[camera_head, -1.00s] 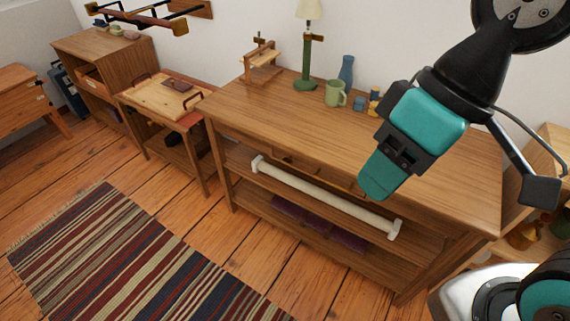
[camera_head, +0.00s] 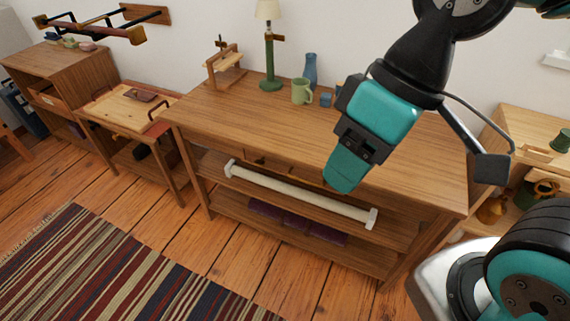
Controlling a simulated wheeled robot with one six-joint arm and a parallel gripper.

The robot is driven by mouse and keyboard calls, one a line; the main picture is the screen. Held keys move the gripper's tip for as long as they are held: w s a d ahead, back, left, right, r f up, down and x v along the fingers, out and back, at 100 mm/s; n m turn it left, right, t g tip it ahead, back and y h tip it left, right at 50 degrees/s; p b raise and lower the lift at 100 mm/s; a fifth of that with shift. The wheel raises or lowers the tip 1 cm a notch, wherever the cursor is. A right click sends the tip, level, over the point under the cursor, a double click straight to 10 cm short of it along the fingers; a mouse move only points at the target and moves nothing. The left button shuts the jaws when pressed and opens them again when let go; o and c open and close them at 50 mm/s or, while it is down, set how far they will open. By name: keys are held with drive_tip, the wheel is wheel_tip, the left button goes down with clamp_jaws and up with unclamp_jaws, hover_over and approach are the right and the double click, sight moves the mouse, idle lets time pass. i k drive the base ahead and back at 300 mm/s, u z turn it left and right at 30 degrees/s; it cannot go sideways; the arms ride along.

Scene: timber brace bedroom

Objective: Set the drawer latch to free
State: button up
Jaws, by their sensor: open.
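My gripper (camera_head: 345,180) is a teal and black tool that hangs above the front of the long wooden table (camera_head: 240,115). It is open, and nothing shows held in it. Under the tabletop is a wooden drawer-like front (camera_head: 270,163), partly hidden behind a long white bar (camera_head: 300,195) and my gripper. I cannot make out a latch on it or its setting. In the picture, my gripper overlaps the table's front edge; I cannot tell whether it touches.
A lamp (camera_head: 270,60), a green mug (camera_head: 301,91) and a blue bottle (camera_head: 310,70) stand at the table's back. Purple items (camera_head: 295,222) lie on its low shelf. A side table (camera_head: 125,110) stands left. A striped rug (camera_head: 110,270) lies on open floor.

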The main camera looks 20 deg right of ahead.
sight(261, 163)
drive_tip(key=u, duration=2.05)
drive_tip(key=i, duration=2.1)
drive_tip(key=z, duration=3.95)
